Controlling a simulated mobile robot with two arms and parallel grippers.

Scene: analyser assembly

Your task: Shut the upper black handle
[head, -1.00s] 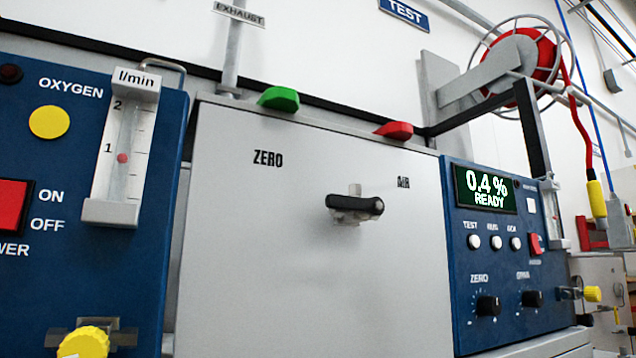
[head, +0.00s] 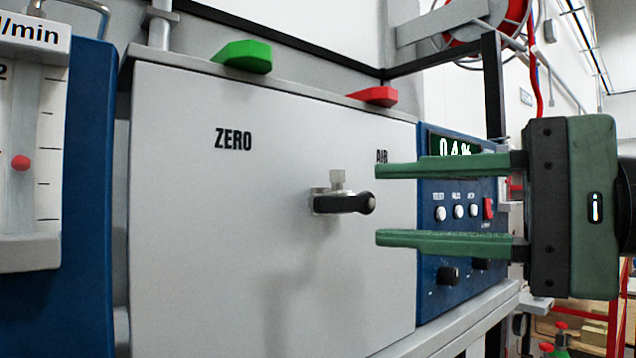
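A black handle (head: 350,203) sits on a pale metal valve stem on the grey panel (head: 240,250) in the head view. It lies about level and points right, below the AIR label and to the right of ZERO. I cannot tell the gap in depth.
A green lever (head: 245,56) and a red lever (head: 375,96) stand on the panel's top edge. A blue analyser (head: 435,300) is partly behind my gripper. A flow meter (head: 25,150) on a blue unit is at the left. The space before the panel's left part is clear.

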